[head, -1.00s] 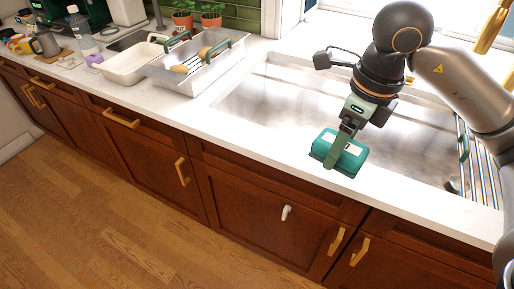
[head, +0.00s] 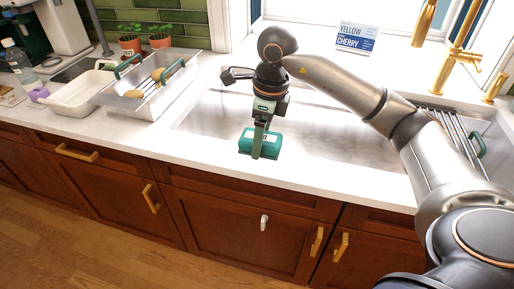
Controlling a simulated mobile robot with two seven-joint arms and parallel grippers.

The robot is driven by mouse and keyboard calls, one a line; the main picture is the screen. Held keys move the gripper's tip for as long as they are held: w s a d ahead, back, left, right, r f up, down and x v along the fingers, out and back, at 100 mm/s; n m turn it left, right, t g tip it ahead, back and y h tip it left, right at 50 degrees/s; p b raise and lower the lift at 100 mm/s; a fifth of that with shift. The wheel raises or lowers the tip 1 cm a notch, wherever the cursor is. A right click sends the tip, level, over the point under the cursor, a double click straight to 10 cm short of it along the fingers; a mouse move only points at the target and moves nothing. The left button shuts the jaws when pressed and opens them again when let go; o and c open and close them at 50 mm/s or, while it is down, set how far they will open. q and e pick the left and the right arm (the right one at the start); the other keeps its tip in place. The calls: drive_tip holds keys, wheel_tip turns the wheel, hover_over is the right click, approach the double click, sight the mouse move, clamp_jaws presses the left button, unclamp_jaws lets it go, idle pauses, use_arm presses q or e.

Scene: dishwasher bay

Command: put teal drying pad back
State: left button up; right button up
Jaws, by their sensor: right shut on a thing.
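The teal drying pad (head: 273,146) is a small block with a white label on top. It is at the front edge of the sink, over the white counter strip, in the head view. My right gripper (head: 259,150) comes down on it from above and is shut on it, with one finger in front of its near side. I cannot tell whether the pad touches the counter. My left gripper is not in view.
The steel sink (head: 330,150) lies behind the pad, with a wire rack (head: 450,130) at its right. A grey bin (head: 150,100) holding brushes and a cream tub (head: 75,95) stand on the left counter. A sign reading "YELLOW CHERRY" (head: 357,40) and a gold tap (head: 455,60) are behind.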

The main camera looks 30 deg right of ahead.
drive_tip(key=w+f, duration=0.2)
drive_tip(key=f, duration=0.1)
drive_tip(key=shift+w+d, duration=0.2)
drive_tip(key=shift+d, duration=0.15)
drive_tip(key=f, duration=0.3)
drive_tip(key=shift+w+d+f+p, duration=0.1)
drive_tip(key=shift+w+p, duration=0.15)
drive_tip(key=shift+p, duration=0.1)
drive_tip(key=shift+f, duration=0.2)
drive_tip(key=o, duration=1.1)
drive_tip(key=shift+f, duration=0.15)
